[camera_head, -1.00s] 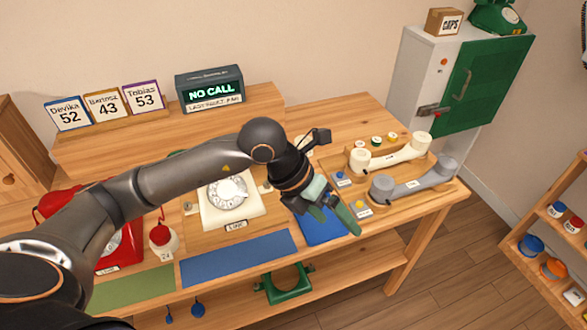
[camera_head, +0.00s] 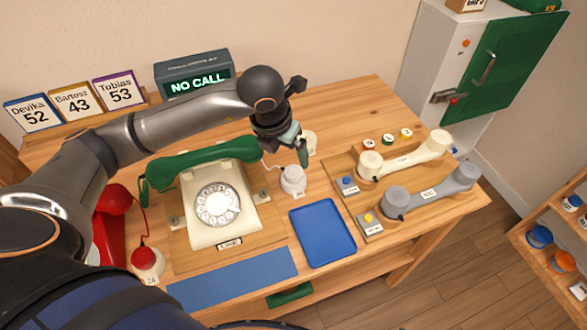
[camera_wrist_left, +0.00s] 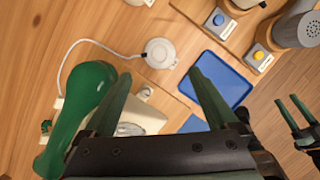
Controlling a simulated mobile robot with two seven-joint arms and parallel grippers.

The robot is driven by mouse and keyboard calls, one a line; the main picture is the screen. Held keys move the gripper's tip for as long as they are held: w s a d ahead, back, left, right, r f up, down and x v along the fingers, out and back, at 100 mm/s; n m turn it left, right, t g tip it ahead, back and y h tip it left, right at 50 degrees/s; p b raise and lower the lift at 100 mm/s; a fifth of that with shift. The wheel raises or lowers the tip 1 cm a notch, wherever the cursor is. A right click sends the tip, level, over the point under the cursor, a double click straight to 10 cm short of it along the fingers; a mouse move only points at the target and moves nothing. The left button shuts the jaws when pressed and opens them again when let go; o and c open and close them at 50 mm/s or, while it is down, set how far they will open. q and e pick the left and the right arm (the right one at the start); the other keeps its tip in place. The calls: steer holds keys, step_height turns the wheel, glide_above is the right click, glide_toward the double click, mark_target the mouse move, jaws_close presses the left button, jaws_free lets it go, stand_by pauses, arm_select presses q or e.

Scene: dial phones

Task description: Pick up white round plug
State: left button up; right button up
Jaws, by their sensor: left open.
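The white round plug (camera_head: 293,180) stands upright on the table, just right of the cream dial phone (camera_head: 190,220). A pale cord runs from it towards the phone. It also shows in the left wrist view (camera_wrist_left: 160,53), ahead of the gap between my fingertips. My left gripper (camera_head: 301,154) is open and empty, pointing down above and close to the plug without visible contact. Its two green fingers show apart in the wrist view (camera_wrist_left: 158,80).
A green handset (camera_head: 205,157) lies across the cream phone. A blue tray (camera_head: 322,232) sits in front right of the plug. Cream and grey handsets (camera_head: 430,190) rest on a wooden board further right. A red-topped round piece (camera_head: 147,262) stands left of the phone.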

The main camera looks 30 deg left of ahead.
mark_target(293, 171)
arm_select(q)
steer(key=x, duration=0.4)
steer(key=shift+p+x, duration=0.45)
steer(key=shift+x, duration=2.4)
steer(key=shift+w, duration=0.1)
steer(key=shift+a+r, duration=0.1)
steer(key=c, duration=1.3)
steer(key=shift+r, duration=0.1)
